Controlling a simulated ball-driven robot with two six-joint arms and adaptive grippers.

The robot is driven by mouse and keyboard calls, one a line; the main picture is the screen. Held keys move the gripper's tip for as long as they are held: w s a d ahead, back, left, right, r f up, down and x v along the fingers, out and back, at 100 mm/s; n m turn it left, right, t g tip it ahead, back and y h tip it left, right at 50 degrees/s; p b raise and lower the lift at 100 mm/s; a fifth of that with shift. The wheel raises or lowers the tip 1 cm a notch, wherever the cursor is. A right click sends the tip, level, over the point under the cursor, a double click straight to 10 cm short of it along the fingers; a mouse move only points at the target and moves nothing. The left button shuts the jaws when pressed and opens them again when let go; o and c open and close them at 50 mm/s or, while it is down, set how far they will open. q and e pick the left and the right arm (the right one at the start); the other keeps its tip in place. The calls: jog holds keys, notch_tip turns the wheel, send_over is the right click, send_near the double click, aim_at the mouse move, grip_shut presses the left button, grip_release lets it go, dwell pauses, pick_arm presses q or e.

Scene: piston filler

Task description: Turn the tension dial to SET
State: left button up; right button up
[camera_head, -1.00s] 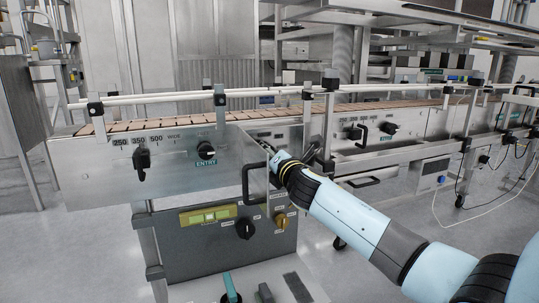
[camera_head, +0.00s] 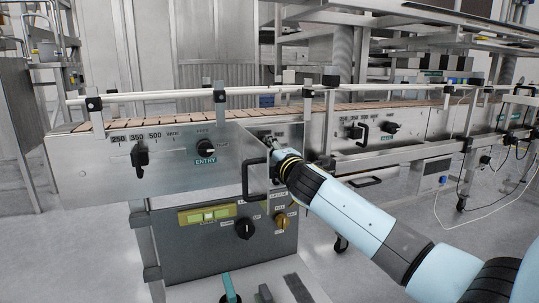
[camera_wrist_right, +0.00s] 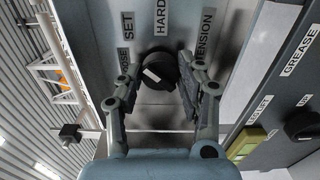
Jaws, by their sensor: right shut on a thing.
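The tension dial (camera_wrist_right: 160,70) is a round black knob with a white mark, on a steel panel in the right wrist view. Around it are a label ending in "OSE" (camera_wrist_right: 125,57), SET (camera_wrist_right: 129,25), HARD (camera_wrist_right: 160,17) and TENSION (camera_wrist_right: 205,33). I cannot tell surely which label the mark faces. My right gripper (camera_wrist_right: 166,80) has one finger on each side of the dial and is shut on it. In the head view the right gripper (camera_head: 272,144) is at the panel behind the door handle and hides the dial. My left gripper is not in view.
A black door handle (camera_head: 246,182) stands out just left of my right gripper. An ENTRY knob (camera_head: 205,149) and a black lever (camera_head: 140,157) are further left. A lower control box (camera_head: 190,250) carries a black knob (camera_head: 244,229) and a yellow knob (camera_head: 282,221). The conveyor (camera_head: 350,107) runs above.

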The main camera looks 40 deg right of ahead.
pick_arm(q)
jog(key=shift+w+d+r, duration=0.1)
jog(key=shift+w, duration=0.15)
pick_arm(e)
jog(key=shift+f+m, duration=0.1)
jog(key=shift+m, duration=0.2)
jog(key=o, duration=1.1)
jog(key=shift+o, duration=0.2)
jog(key=v, duration=1.2)
